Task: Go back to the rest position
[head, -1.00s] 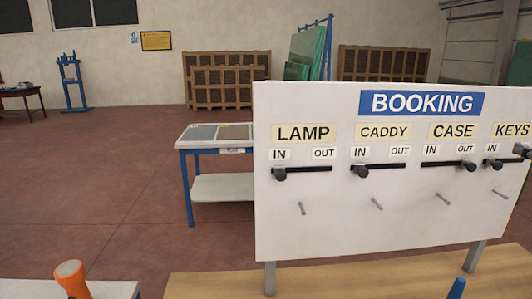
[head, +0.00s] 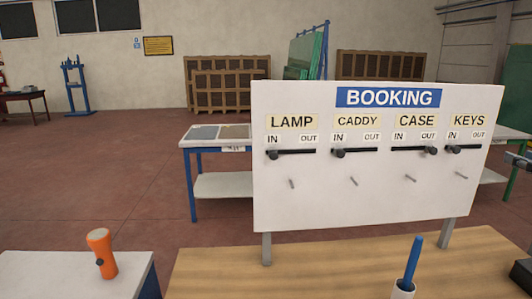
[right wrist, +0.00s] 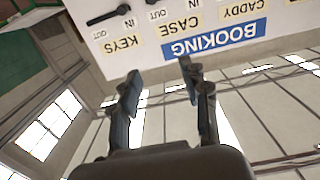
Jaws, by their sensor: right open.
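The CASE slider (head: 432,150) sits at the right, under OUT. My right gripper (head: 516,160) shows at the right edge of the head view, to the right of the board and apart from it. In the right wrist view my right gripper (right wrist: 160,75) has its fingers apart with nothing between them; the board (right wrist: 85,30) lies beyond. My left gripper is not in view.
An orange torch (head: 102,253) stands on a white table (head: 45,275) at the left. A blue stick (head: 412,262) stands in a white holder on the wooden table (head: 215,270). A dark object (head: 523,275) is at the right edge. Open floor (head: 90,180) lies beyond, left.

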